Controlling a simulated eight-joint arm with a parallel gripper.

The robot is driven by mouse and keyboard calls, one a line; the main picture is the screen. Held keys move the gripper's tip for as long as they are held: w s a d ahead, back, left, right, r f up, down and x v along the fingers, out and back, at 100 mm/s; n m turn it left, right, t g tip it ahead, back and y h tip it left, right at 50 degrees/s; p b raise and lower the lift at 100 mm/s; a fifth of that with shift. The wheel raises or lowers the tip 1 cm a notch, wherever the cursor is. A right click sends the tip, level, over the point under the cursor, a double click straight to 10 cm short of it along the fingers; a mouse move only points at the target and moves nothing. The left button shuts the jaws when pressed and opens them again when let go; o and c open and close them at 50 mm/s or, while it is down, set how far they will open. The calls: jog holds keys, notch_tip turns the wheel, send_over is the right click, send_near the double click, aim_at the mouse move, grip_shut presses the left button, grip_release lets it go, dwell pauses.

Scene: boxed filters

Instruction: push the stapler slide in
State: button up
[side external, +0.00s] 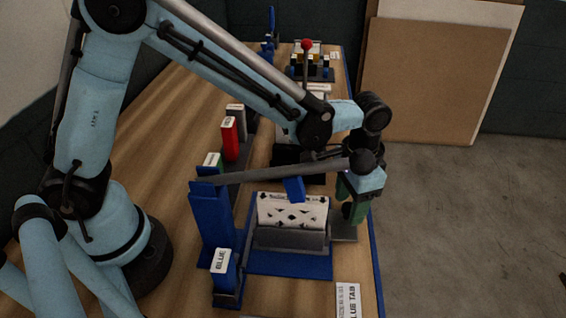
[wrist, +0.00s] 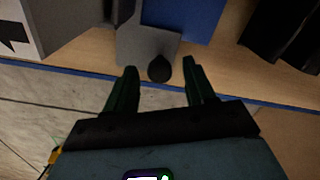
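The stapler station stands at the front of the bench with a blue base (side external: 290,263), a blue post at its left and a long grey arm (side external: 265,174) across the top. A grey slide plate (side external: 345,229) sticks out at its right side, toward the bench edge. In the wrist view the plate (wrist: 148,44) ends in a dark round knob (wrist: 160,69). My gripper (side external: 354,213) is above the plate's outer end. In the wrist view its green fingers (wrist: 160,66) are apart, one on each side of the knob, with gaps visible. Contact with the plate cannot be told.
A white patterned filter box (side external: 292,211) sits in a grey holder under the arm. A red-knobbed lever (side external: 307,44) is at the back. Beyond the right bench edge is open floor.

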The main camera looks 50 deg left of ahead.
notch_tip(320, 180, up, 12)
dwell(0.7)
jog(key=a+f+m+h, duration=0.1)
jog(key=a+m+h, duration=0.4)
jog(key=m, duration=0.8)
jog(key=shift+y, duration=0.3)
jog(key=x, duration=1.1)
jog(key=shift+d+f, duration=0.1)
jog(key=shift+f, duration=0.3)
grip_shut()
